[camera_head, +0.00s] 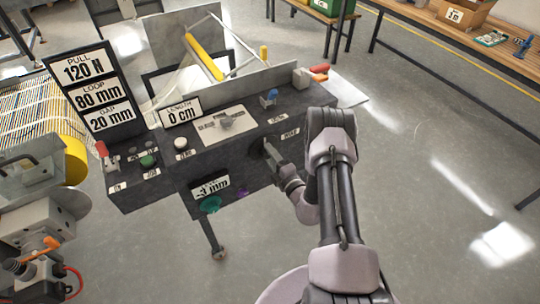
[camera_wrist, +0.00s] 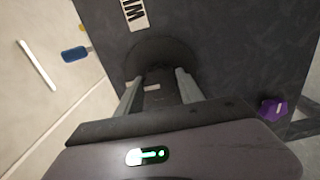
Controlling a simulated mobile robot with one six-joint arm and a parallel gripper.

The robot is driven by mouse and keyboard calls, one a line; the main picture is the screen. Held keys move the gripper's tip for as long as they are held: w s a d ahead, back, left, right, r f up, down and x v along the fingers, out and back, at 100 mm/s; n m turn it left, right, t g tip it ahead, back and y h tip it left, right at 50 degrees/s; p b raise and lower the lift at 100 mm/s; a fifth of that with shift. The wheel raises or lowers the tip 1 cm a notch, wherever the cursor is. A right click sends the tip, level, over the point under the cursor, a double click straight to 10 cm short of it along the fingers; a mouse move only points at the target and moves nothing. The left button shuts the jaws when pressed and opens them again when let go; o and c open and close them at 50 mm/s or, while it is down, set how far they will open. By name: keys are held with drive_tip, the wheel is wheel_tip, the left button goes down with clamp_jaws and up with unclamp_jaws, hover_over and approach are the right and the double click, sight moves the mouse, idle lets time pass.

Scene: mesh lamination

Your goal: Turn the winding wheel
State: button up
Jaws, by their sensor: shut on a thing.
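The winding wheel (camera_wrist: 160,52) is a dark round part on the dark front face of the console, under a label that is partly cut off in the wrist view. My gripper (camera_wrist: 158,88) reaches it with one finger on each side and is shut on it. The lower part of the wheel between the fingers is partly hidden by my gripper. In the head view my gripper (camera_head: 270,154) meets the right part of the console front (camera_head: 190,178), and the wheel is mostly hidden there. The length sign (camera_head: 181,112) on the console reads 0 cm.
A teal knob (camera_head: 209,204) and a purple knob (camera_head: 243,194) sit low on the console front. A sign board (camera_head: 92,91) stands at left. The floor at right is clear.

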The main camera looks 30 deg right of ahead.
drive_tip(key=shift+n, duration=0.3)
drive_tip(key=o, duration=1.4)
drive_tip(key=shift+s, duration=0.15)
drive_tip(key=s+p, duration=0.1)
drive_tip(key=s, duration=0.4)
drive_tip(key=s+p, duration=0.1)
drive_tip(key=s, duration=0.5)
drive_tip(key=s+p, duration=0.2)
drive_tip(key=s, duration=0.4)
drive_tip(key=shift+s+d, duration=0.1)
drive_tip(key=shift+d, duration=0.15)
